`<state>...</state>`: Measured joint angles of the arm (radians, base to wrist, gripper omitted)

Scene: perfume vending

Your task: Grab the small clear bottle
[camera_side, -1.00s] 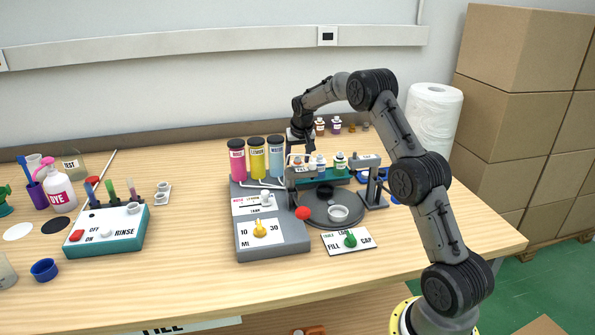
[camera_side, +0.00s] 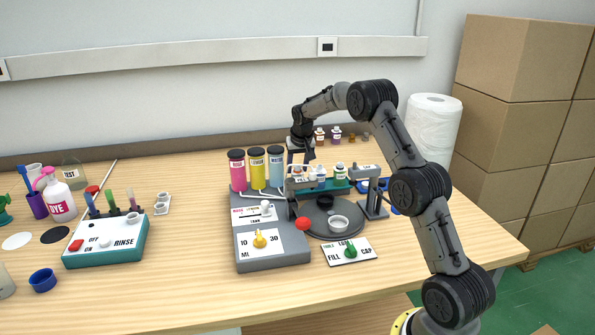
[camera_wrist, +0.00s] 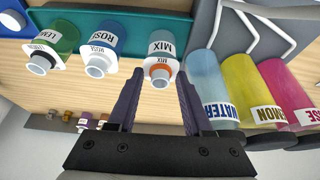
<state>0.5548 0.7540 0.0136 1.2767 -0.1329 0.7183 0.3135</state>
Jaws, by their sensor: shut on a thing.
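The small clear bottle (camera_wrist: 161,47) has a greyish see-through body, a white MIX label and an orange ring at its neck. In the side view my gripper (camera_side: 299,152) points down behind the filling machine. The bottle is hard to make out there.
The WATER (camera_wrist: 208,84), LEMON (camera_wrist: 246,85) and pink (camera_wrist: 287,88) cylinders stand close to one finger. The grey machine (camera_side: 268,250) with yellow knob and the round turntable (camera_side: 322,228) are in front.

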